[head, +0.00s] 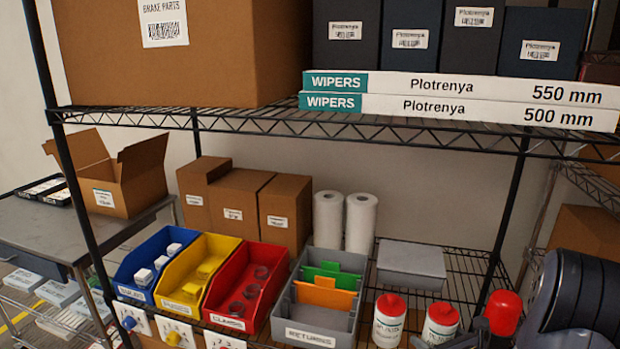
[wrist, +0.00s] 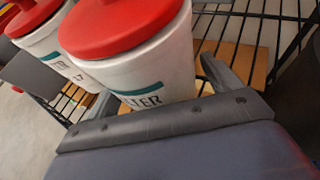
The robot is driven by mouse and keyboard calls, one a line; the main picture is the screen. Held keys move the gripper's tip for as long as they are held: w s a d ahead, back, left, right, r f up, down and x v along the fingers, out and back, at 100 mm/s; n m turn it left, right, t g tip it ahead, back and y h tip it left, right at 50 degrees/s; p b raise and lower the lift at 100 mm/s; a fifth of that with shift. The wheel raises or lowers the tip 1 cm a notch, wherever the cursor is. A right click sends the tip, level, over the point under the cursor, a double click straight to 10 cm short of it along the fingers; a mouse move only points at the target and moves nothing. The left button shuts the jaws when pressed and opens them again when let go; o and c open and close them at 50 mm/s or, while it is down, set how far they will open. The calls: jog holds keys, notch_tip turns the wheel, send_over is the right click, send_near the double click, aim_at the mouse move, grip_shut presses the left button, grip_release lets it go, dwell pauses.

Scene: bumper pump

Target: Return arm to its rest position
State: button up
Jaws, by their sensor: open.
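My gripper (wrist: 152,85) is open in the wrist view, its two grey fingers spread at either side of the lower part of a white canister with a red lid (wrist: 135,68). I cannot tell whether a finger touches it. A second red-lidded canister (wrist: 42,42) stands beyond it to the left. In the head view my dark arm fills the lower right corner, and the gripper is mostly cut off by the bottom edge. Two canisters, a left one (head: 388,325) and a right one (head: 440,328), stand upright there on the wire shelf, close beside the arm.
A grey returns bin (head: 312,335) with green and orange dividers, and red (head: 247,290), yellow (head: 200,275) and blue (head: 150,265) bins line the shelf. A grey lidded box (head: 411,262) and paper rolls (head: 360,222) stand behind. The upper shelf (head: 250,122) and black posts enclose the space.

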aim_at(448, 311)
jog(key=shift+r, duration=0.25)
jog(key=shift+f, duration=0.25)
jog(key=v, duration=1.1)
jog(key=shift+s+d+f, duration=0.1)
jog(key=shift+s+f, duration=0.05)
jog(key=shift+s, duration=0.15)
jog(key=x, duration=0.8)
jog(key=f+b+x, duration=0.1)
jog(key=x, duration=0.3)
notch_tip(448, 311, up, 11)
jog(key=shift+s+f+p, duration=0.1)
jog(key=shift+s+p, duration=0.05)
jog(key=shift+p, duration=0.85)
